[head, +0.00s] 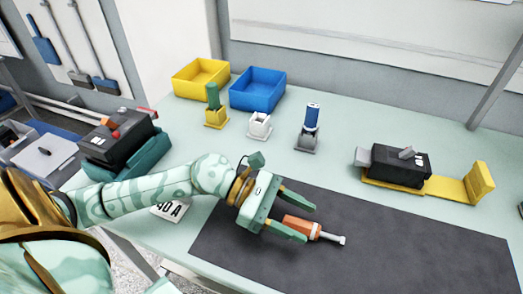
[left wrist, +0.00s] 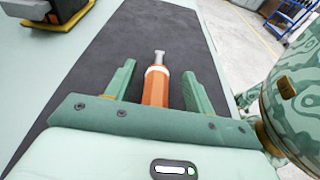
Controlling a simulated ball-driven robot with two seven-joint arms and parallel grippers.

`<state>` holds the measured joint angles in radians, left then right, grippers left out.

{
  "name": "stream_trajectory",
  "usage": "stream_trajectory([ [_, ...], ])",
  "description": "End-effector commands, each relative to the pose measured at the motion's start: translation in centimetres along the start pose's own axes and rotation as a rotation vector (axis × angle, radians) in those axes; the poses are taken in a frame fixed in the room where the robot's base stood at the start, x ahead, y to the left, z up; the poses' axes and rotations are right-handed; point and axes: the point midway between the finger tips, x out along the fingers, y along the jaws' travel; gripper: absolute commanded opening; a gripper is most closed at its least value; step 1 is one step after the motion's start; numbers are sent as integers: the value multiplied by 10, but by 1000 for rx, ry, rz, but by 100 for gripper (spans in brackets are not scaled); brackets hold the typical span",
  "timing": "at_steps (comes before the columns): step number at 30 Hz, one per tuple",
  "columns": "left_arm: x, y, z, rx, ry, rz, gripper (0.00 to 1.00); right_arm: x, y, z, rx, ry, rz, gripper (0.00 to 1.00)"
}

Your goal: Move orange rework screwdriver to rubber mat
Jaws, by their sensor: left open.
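The orange screwdriver (head: 303,228) with a pale metal shaft lies on the dark rubber mat (head: 400,250), its tip pointing right in the head view. My left gripper (head: 309,222) is open, with one green finger on each side of the handle. In the left wrist view the screwdriver (left wrist: 156,84) lies between the fingers (left wrist: 158,82), with a visible gap on both sides. The mat (left wrist: 150,30) lies beneath it. My right gripper is in neither view.
Yellow (head: 201,78) and blue (head: 258,88) bins stand at the back. Holders with a green tool (head: 213,97), a white block (head: 260,125) and a blue cylinder (head: 311,118) are in front. A black breaker (head: 402,165) sits on a yellow stand at right. The mat's right half is clear.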

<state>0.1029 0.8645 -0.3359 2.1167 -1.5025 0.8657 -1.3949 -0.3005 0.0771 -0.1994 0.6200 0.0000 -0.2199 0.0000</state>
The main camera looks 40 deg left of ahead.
Motion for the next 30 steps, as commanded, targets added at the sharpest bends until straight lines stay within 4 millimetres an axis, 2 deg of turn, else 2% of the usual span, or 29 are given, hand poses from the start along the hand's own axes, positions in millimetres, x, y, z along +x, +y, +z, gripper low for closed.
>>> stream_trajectory([
  [5,-16,0,-1,-3,4,1,54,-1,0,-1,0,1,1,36],
  [8,-38,0,-1,-4,6,1,54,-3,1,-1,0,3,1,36],
  [15,-106,-1,2,-4,4,1,54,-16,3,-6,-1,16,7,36],
  [21,-146,0,2,-2,0,1,54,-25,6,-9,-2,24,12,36],
  [25,-159,0,1,0,0,1,54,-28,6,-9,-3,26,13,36],
  [30,-163,0,0,0,-1,0,54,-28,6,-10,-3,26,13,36],
])
